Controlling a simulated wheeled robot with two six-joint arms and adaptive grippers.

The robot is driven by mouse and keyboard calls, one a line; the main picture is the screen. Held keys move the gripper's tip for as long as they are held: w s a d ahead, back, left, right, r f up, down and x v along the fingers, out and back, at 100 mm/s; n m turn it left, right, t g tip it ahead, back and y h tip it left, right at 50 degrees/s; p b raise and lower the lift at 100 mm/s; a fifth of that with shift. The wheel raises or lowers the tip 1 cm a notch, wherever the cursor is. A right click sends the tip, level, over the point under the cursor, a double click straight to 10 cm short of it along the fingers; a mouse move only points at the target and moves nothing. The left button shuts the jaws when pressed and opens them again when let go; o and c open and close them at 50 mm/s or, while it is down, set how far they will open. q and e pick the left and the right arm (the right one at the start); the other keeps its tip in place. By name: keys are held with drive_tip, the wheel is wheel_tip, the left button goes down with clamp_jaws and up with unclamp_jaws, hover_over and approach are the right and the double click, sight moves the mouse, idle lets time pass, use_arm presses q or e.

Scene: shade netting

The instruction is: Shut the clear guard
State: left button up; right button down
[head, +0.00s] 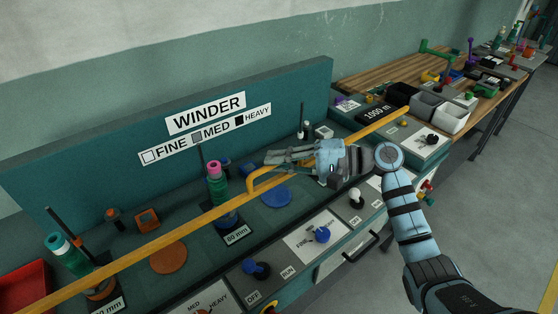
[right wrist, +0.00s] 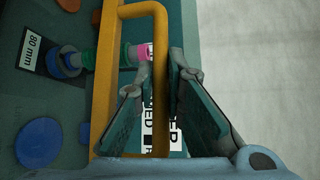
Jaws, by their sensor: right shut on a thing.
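The clear guard shows as a long yellow edge bar (head: 150,240) running diagonally over the winder bench, with a yellow handle (head: 252,181) at its middle. Its clear pane is hard to make out, so how far it stands open cannot be told. My right gripper (head: 272,158) reaches in from the right and is shut on the handle. In the right wrist view, the handle (right wrist: 160,35) passes between the fingers (right wrist: 164,75), beside the edge bar (right wrist: 106,80). My left gripper is not in view.
Below the bar are a green spool with a pink top (head: 216,183), a blue disc (head: 276,196) and an orange disc (head: 168,257). The WINDER back panel (head: 100,165) stands behind. Knobs (head: 318,234) line the front. A wooden bench (head: 400,66) with bins is at back right.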

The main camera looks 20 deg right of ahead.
drive_tip(key=shift+w+r, duration=0.1)
drive_tip(key=shift+r, duration=0.25)
drive_tip(key=c, duration=1.7)
unclamp_jaws()
drive_tip(key=shift+o, duration=0.2)
drive_tip(key=shift+f, duration=0.1)
drive_tip(key=v, duration=1.2)
drive_tip(key=shift+d+f, duration=0.1)
